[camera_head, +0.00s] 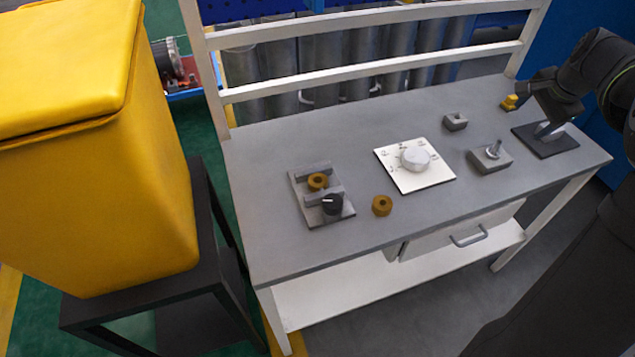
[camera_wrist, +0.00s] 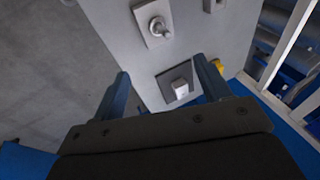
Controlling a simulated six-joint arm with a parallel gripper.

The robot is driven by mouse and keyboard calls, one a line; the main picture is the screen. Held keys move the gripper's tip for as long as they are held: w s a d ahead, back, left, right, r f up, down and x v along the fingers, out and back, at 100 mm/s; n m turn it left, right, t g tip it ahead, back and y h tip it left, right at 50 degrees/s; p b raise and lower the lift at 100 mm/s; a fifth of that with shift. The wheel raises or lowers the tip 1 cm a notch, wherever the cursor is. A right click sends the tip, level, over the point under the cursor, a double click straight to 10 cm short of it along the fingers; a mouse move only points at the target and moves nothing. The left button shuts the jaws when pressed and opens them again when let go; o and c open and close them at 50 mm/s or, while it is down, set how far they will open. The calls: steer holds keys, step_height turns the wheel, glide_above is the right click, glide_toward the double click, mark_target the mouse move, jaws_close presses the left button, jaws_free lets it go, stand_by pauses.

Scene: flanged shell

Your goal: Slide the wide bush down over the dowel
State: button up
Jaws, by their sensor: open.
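A brown-gold ring-shaped bush (camera_head: 382,205) lies loose on the grey table in the head view. A similar bush (camera_head: 317,181) sits on a grey plate with a black knob; I cannot tell which of the two is the wide bush. A grey block with a short upright metal pin, likely the dowel (camera_head: 494,148), stands right of centre. The pin also shows in the wrist view (camera_wrist: 157,27). No bush is visible around it. My gripper (camera_wrist: 161,68) is open and empty, above the table's right end, far from both bushes.
A dark plate with a light metal piece (camera_wrist: 180,90) lies below my gripper, with a yellow part (camera_head: 510,102) beside it. A white card with a pale round knob (camera_head: 415,158) lies mid-table. The table's front left is clear.

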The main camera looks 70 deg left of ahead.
steer(key=n+g+h, duration=0.2)
steer(key=n+h, duration=0.2)
steer(key=n, duration=1.7)
glide_above(318, 177)
steer(key=d, duration=0.1)
steer(key=f, duration=1.8)
steer(key=shift+s+f, duration=0.2)
steer(key=c, duration=1.3)
steer(key=shift+o, duration=0.2)
steer(key=shift+r, duration=0.1)
